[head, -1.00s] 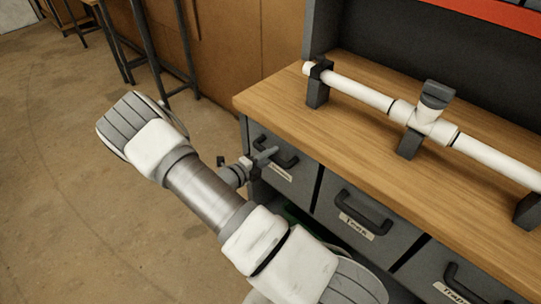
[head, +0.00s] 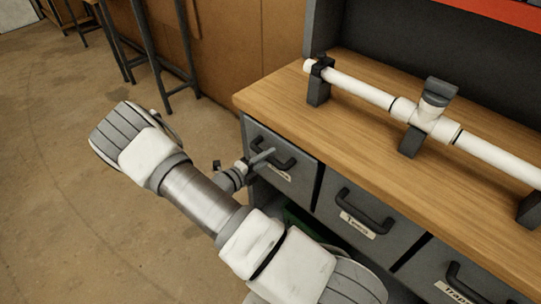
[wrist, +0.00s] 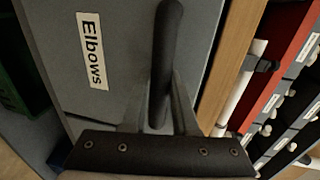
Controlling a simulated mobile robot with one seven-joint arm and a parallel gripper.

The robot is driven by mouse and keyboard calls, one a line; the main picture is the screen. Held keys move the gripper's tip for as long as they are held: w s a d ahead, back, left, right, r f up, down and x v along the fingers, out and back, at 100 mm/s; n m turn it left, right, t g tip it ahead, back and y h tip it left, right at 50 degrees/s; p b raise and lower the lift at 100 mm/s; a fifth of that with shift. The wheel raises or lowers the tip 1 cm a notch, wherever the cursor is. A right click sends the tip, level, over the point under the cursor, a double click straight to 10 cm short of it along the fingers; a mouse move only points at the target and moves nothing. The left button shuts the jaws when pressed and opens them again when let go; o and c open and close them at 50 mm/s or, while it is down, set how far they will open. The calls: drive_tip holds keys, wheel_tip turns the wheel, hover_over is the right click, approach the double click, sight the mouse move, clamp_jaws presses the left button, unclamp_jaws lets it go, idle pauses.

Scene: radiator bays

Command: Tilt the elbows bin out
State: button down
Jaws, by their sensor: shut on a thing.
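The elbows bin (head: 300,190) is the grey bin at the left end of the row under the wooden bench top. Its label (wrist: 92,50) reads "Elbows" in the wrist view; in the head view the label is too small to read. The bin's dark bar handle (wrist: 166,60) runs up the wrist view. My gripper (head: 263,159) is at this handle, and its fingers (wrist: 160,115) are shut on the handle's lower part in the wrist view. The bin front looks close to flush with its neighbour; I cannot tell a slight tilt.
The tools bin (head: 355,215) and another bin (head: 450,280) sit to the right, each with a handle. A white pipe (head: 365,92) rests on black supports on the bench top (head: 285,95). Open floor (head: 60,200) lies left of the bench.

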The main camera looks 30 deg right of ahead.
drive_tip(key=s+a+f+h+b, duration=0.2)
drive_tip(key=a+f+b, duration=0.3)
drive_tip(key=a+f, duration=0.1)
drive_tip(key=s+a+f+t+h+b, duration=0.1)
drive_tip(key=s+a+f+h+b, duration=0.1)
drive_tip(key=a+f+b, duration=0.3)
drive_tip(key=shift+s+a+f+t+h+b, duration=0.35)
drive_tip(key=shift+s+a+b, duration=0.2)
drive_tip(key=shift+a, duration=0.7)
drive_tip(key=c, duration=0.7)
unclamp_jaws()
drive_tip(key=v, duration=1.7)
drive_tip(key=shift+a, duration=0.25)
